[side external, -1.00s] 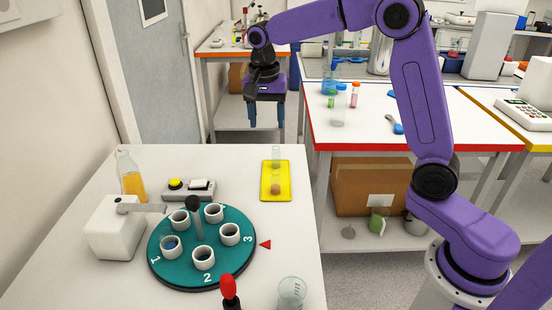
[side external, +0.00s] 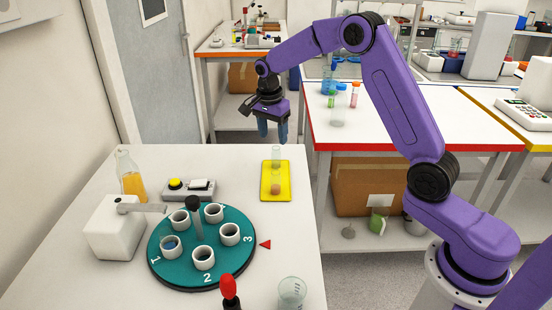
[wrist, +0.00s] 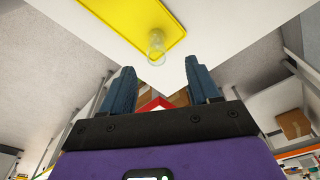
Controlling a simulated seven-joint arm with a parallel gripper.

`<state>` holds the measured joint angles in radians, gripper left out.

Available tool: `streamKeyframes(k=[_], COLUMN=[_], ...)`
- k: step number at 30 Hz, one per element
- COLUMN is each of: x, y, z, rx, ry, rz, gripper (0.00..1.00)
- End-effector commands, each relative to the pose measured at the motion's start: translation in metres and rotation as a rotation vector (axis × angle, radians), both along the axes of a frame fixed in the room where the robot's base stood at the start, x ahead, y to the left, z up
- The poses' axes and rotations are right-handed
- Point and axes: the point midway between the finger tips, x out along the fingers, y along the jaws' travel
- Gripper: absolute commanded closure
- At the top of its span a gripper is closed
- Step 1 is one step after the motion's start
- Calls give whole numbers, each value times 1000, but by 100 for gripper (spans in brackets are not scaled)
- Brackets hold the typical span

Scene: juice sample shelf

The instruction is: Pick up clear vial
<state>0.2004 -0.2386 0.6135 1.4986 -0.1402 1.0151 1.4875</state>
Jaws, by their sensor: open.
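The clear vial (side external: 276,153) stands upright at the far end of a yellow tray (side external: 287,178) on the white table. It also shows in the wrist view as a small glassy shape (wrist: 156,42) at the edge of the yellow tray (wrist: 100,22). A small orange-brown item (side external: 275,189) sits on the tray nearer the side camera. My gripper (side external: 272,129) is open and empty, pointing down, above and just behind the vial, apart from it. Its two blue fingers (wrist: 163,80) are spread in the wrist view, with the vial ahead of and between them.
A teal turntable (side external: 160,268) with several white cup holders stands at the table's left. Near it are a white box device (side external: 115,232), a flask of orange liquid (side external: 131,180), a switch box (side external: 190,193) and a beaker (side external: 291,292). The table right of the tray is clear.

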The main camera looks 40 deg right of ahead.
Motion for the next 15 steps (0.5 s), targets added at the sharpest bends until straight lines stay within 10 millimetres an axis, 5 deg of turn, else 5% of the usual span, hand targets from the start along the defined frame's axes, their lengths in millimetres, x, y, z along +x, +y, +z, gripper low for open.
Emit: streamKeyframes(k=[15], x=[-3], y=[-8], z=[-53], rx=[-1], ry=[4], rz=[1], gripper=[39])
